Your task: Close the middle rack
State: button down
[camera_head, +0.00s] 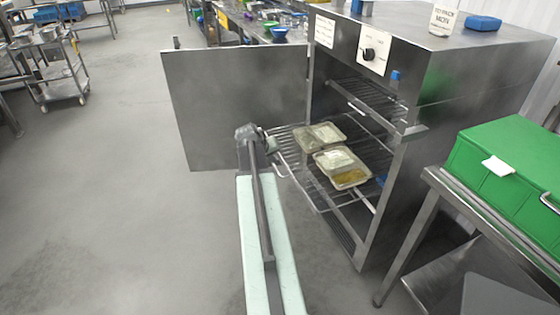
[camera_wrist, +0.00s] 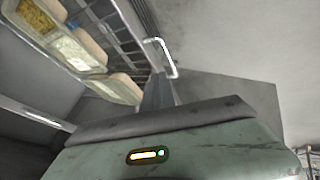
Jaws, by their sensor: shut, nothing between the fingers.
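The oven-like steel cabinet (camera_head: 440,90) stands with its door (camera_head: 235,110) swung wide open to the left. The middle rack (camera_head: 318,200), a wire shelf, sticks out of the cabinet's front. Food trays (camera_head: 350,178) lie on it toward the cabinet's inside. My gripper (camera_head: 272,146) is shut and empty at the rack's front left edge, close to its wire handle (camera_head: 281,168). In the wrist view the pale handle loop (camera_wrist: 170,58) is just beyond the fingertips (camera_wrist: 156,84); I cannot tell whether they touch. The food trays (camera_wrist: 75,48) show at the upper left there.
An upper rack (camera_head: 360,98) sits inside the cabinet. A green box (camera_head: 500,165) rests on a steel table at the right. A trolley (camera_head: 55,75) and a worktable with bowls (camera_head: 270,30) stand further back. The floor at the left is clear.

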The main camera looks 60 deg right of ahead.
jog(key=b+x, duration=0.8)
jog(key=x, duration=0.2)
jog(key=shift+s+d, duration=0.2)
jog(key=shift+d, duration=0.05)
